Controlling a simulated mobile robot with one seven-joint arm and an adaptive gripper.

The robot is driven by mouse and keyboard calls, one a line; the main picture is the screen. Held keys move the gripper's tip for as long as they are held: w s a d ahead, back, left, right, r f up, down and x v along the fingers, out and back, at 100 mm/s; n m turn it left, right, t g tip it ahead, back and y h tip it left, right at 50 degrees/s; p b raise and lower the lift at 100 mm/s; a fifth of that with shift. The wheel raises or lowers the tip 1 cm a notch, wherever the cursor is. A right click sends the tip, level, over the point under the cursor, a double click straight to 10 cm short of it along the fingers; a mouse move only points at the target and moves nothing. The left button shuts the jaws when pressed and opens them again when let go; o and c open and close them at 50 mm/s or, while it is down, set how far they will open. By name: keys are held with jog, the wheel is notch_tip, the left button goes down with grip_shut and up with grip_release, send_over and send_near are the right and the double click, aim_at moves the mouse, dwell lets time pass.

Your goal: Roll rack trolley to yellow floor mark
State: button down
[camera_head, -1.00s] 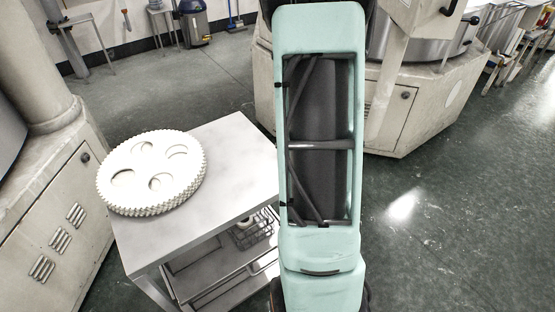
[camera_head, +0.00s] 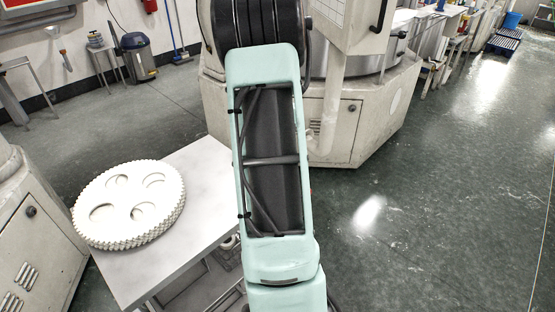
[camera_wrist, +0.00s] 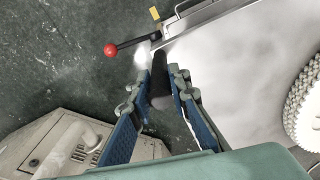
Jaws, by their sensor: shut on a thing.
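The rack trolley (camera_head: 205,180) has a pale grey flat top and lower shelves, and stands left of my arm in the head view. A stack of white toothed discs (camera_head: 130,205) lies on its top. In the wrist view the trolley top (camera_wrist: 240,65) fills the right side. My gripper (camera_wrist: 163,85) is shut on a black handle bar (camera_wrist: 161,68) at the trolley's edge. A lever with a red knob (camera_wrist: 110,50) sticks out beside the handle. A small yellow patch (camera_wrist: 154,13) shows beyond it; I cannot tell whether it is the floor mark. My arm hides the gripper in the head view.
A large cream machine (camera_head: 345,115) stands ahead, beyond my arm. A cream cabinet (camera_head: 30,245) stands close to the trolley's left. A vacuum cleaner (camera_head: 136,57) and a small table (camera_head: 102,58) are at the back wall. Green floor (camera_head: 440,200) is clear on the right.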

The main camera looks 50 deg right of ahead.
jog(key=c, duration=1.8)
grip_release()
jog(key=shift+d, duration=0.4)
jog(key=shift+a, duration=0.1)
notch_tip(320, 180, up, 12)
jog(key=shift+r, duration=0.1)
